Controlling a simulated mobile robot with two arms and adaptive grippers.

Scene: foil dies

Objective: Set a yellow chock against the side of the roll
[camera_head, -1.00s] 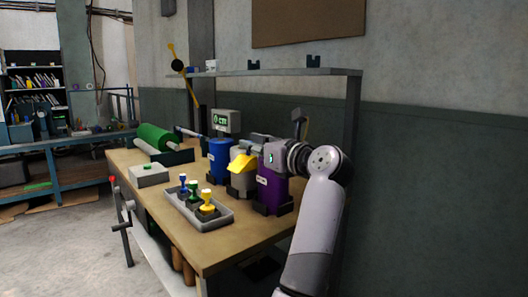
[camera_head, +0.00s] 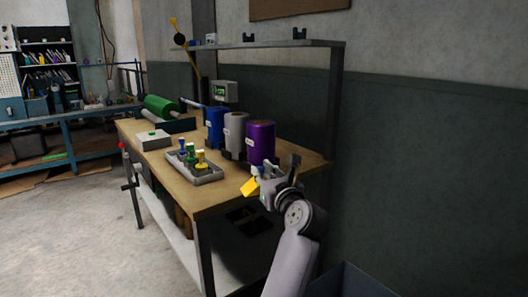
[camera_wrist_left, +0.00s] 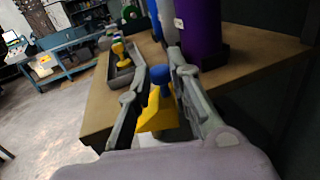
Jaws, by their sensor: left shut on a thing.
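The yellow chock (camera_head: 250,187) is a small wedge; in the left wrist view it (camera_wrist_left: 155,112) carries a blue knob. My left gripper (camera_head: 261,178) is shut on it, seemingly by the knob, and holds it in the air at the front right edge of the bench, apart from every roll. The gripper's fingers (camera_wrist_left: 158,68) frame the knob in the wrist view. A green roll (camera_head: 163,107) lies on its side at the bench's far end. Blue (camera_head: 215,128), grey (camera_head: 235,132) and purple (camera_head: 261,142) rolls stand upright along the back. My right gripper is out of view.
A grey tray (camera_head: 209,178) with blue-, green- and yellow-handled tools sits on the wooden bench (camera_head: 212,199). A pale box with a green button (camera_head: 153,139) stands beyond it. A shelf (camera_head: 270,45) overhangs the bench. A dark bin (camera_head: 352,282) is at lower right.

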